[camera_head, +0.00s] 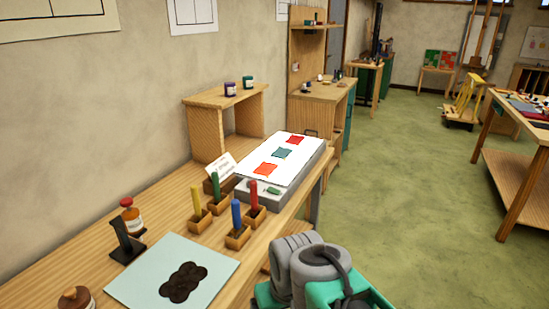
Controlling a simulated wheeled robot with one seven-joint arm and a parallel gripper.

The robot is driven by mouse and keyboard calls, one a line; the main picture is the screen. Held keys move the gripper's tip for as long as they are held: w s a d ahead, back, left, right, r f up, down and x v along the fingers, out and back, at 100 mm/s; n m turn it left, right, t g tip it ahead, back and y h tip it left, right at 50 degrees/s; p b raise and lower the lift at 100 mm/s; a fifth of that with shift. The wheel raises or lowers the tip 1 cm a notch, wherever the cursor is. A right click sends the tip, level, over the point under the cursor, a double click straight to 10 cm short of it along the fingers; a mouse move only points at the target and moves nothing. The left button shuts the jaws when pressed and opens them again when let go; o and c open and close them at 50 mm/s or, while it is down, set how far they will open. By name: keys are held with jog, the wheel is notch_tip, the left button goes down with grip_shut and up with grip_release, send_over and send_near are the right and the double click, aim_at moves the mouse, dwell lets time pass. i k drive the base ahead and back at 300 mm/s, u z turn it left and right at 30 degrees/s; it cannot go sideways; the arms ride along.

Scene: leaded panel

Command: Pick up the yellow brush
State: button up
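The yellow brush (197,202) stands upright in a small wooden holder (199,222) on the bench, toward the wall side. A green brush (215,186) stands in a holder behind it. A blue brush (236,214) and a red brush (254,196) stand in holders to its right. Only thick coloured upper parts show; the lower ends are hidden in the holders. Grey and green parts of my arm show at the bottom, right of the bench edge. My gripper's fingers are not in view.
A pale sheet with dark round shapes (215,262) lies in front of the holders. A white board with coloured squares (268,156) lies behind.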

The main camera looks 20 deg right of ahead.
aim_at(194, 193)
jog(key=z, duration=1.35)
jog(key=i, duration=2.5)
jog(key=u, duration=4.05)
jog(key=i, duration=0.5)
jog(key=z, duration=0.1)
